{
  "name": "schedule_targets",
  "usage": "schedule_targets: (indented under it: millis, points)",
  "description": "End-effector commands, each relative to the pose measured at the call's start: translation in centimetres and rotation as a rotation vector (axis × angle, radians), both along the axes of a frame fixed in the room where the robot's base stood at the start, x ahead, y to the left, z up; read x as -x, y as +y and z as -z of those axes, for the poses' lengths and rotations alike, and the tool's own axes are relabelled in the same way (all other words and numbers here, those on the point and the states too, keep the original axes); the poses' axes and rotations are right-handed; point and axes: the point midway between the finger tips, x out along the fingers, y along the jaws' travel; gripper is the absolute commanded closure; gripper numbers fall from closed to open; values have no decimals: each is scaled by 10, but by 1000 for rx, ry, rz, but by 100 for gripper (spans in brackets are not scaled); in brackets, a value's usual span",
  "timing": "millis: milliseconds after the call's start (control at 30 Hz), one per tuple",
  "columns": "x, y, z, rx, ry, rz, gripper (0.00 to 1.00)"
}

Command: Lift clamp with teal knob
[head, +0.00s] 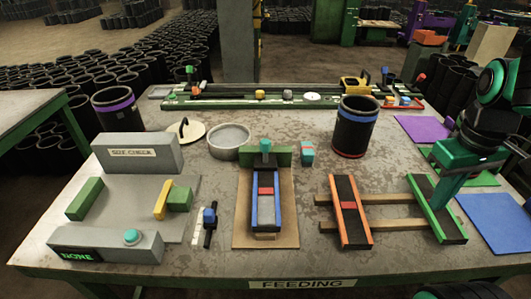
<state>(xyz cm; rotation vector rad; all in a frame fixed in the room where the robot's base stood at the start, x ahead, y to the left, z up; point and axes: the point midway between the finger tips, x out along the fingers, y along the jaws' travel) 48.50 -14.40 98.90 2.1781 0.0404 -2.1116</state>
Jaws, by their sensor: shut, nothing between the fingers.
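A teal knob (265,146) stands on a green block at the far end of the blue-railed ramp fixture (255,202), in the middle of the table. It looks like the knob of a clamp, but the clamp's body is hard to make out. A black clamp-like piece with a blue knob (209,224) lies left of the fixture. My gripper (443,202) is at the table's right side, low by the green-edged bar, well apart from the teal knob. It is shut and empty; its fingertips are hard to separate from the bar.
An orange-edged bar (350,212) and green-edged bar (436,208) lie across wooden rails. A black sleeve (355,127) stands behind them. A round grey dish (229,141) and a grey box with a teal button (105,246) are left. Bare table lies between fixture and orange-edged bar.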

Motion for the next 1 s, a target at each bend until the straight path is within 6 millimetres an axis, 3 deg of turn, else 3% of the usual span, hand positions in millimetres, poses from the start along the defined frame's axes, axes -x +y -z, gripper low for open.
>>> schedule_targets:
  millis: [100,267,500,700,800,900,1000]
  points:
    - [-43,28,-6,47,-4,-398,100]
    - [-93,78,-13,114,-8,-940,100]
    - [-148,184,-17,233,-10,-1752,100]
    - [-166,282,-17,346,-12,-2366,100]
    - [-167,320,-16,399,-13,-2590,100]
    - [-165,347,-15,437,-13,-2744,100]
    - [-164,361,-15,462,-16,-2827,100]
